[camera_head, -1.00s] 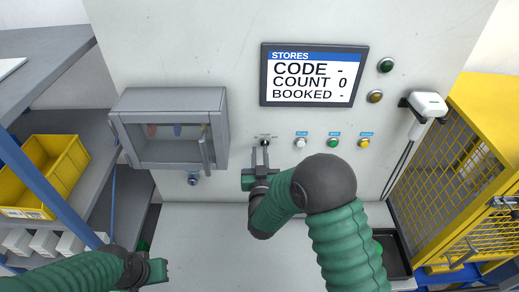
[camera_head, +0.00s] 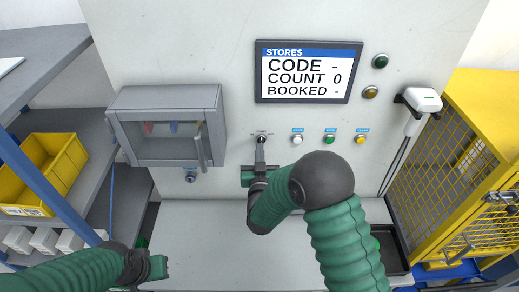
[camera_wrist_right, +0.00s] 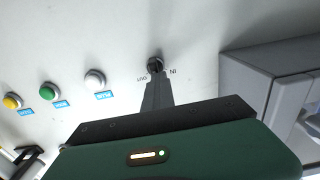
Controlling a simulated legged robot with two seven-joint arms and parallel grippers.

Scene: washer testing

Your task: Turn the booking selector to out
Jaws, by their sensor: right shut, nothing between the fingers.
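The booking selector (camera_head: 261,137) is a small dark knob on the pale panel, below and left of the screen. In the right wrist view the selector (camera_wrist_right: 155,63) lies between the upside-down labels OUT and IN. Which label it points to cannot be told. My right gripper (camera_head: 260,147) is shut with nothing between its fingers. Its fingertips (camera_wrist_right: 156,76) are right at the selector and partly cover it; whether they touch cannot be told. My left gripper (camera_head: 163,268) is low at the left, far from the selector; its jaw gap is unclear.
The screen (camera_head: 308,72) reads CODE -, COUNT 0, BOOKED -. White (camera_head: 297,140), green (camera_head: 329,139) and yellow (camera_head: 361,139) buttons sit right of the selector. A grey box (camera_head: 168,94) juts out at left. A scanner (camera_head: 423,100) hangs at right beside a yellow cage (camera_head: 455,150).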

